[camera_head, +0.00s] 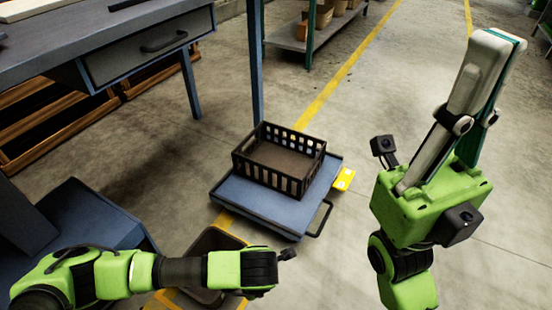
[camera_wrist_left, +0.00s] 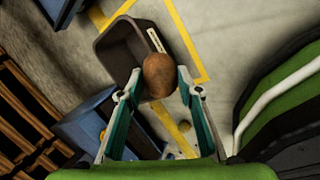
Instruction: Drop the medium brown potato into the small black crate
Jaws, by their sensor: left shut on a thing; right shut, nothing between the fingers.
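A brown potato (camera_wrist_left: 159,72) is between the fingertips of my left gripper (camera_wrist_left: 158,90) in the left wrist view, and the gripper is shut on it. In the head view the left arm comes in low from the left; its fingers and the potato are hidden there. A black slatted crate (camera_head: 242,165) stands on a low blue platform in the middle of the head view, farther away than my left wrist. Its floor looks empty. My right gripper (camera_head: 502,42) is raised at the right, shut and empty, pointing up and away from the crate.
A dark solid-walled bin (camera_head: 213,238) sits on the floor partly behind my left arm; it also shows beyond the potato in the left wrist view (camera_wrist_left: 118,52). A blue table with a drawer (camera_head: 150,48) stands upper left. A blue post (camera_head: 256,70) rises behind the crate.

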